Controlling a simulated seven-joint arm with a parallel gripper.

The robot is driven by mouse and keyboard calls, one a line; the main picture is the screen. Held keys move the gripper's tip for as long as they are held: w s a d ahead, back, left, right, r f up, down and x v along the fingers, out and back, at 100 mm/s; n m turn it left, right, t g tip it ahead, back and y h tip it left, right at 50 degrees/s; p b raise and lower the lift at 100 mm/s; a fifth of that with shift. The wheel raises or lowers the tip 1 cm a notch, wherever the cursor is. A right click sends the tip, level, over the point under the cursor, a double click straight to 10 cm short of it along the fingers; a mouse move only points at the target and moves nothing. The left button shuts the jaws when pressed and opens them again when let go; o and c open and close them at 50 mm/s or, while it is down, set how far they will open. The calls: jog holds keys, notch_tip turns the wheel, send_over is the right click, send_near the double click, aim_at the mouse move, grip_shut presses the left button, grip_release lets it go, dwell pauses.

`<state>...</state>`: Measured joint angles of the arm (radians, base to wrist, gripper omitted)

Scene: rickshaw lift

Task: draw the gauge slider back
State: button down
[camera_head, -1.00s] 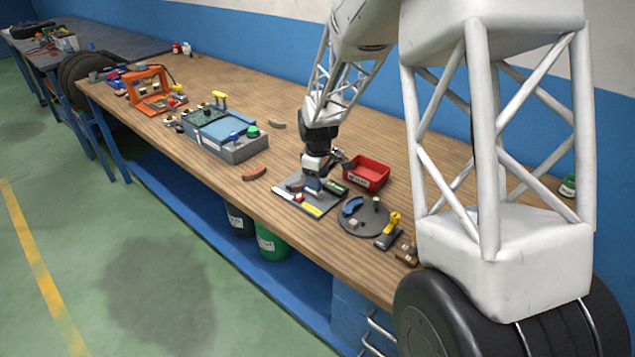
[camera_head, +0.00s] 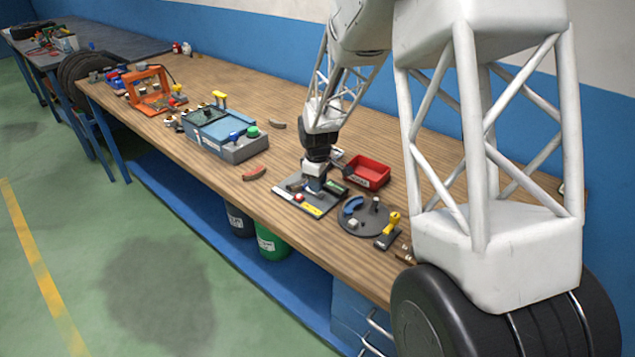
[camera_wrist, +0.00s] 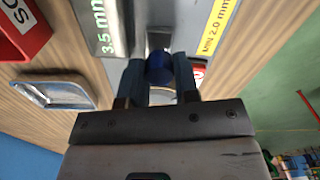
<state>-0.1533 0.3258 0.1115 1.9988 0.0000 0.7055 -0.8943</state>
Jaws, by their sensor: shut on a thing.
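The gauge (camera_head: 312,206) is a flat grey plate on the wooden bench with a yellow label strip, a red part and a green display. In the wrist view the display reads about 3.5 mm and the yellow label (camera_wrist: 217,25) reads MIN 2.0 mm. My gripper (camera_wrist: 160,75) is shut on a dark blue round knob (camera_wrist: 159,67), which appears to be the slider's handle; one finger is on each side of it. In the head view my gripper (camera_head: 314,184) is low over the plate, and the knob is hidden there.
A red bin (camera_head: 367,171) stands just behind the gauge. A dark round plate (camera_head: 364,217) with a blue curved part lies to the right, with a yellow-handled tool (camera_head: 389,230) beside it. A blue-grey box (camera_head: 228,135) is to the left. A reddish curved piece (camera_head: 255,174) lies between.

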jog(key=shift+s+d, duration=1.45)
jog(key=shift+d, duration=0.05)
jog(key=c, duration=0.9)
grip_release()
jog(key=shift+o, duration=0.2)
jog(key=shift+r, duration=0.1)
notch_tip(320, 180, up, 8)
jog(key=shift+f, duration=0.2)
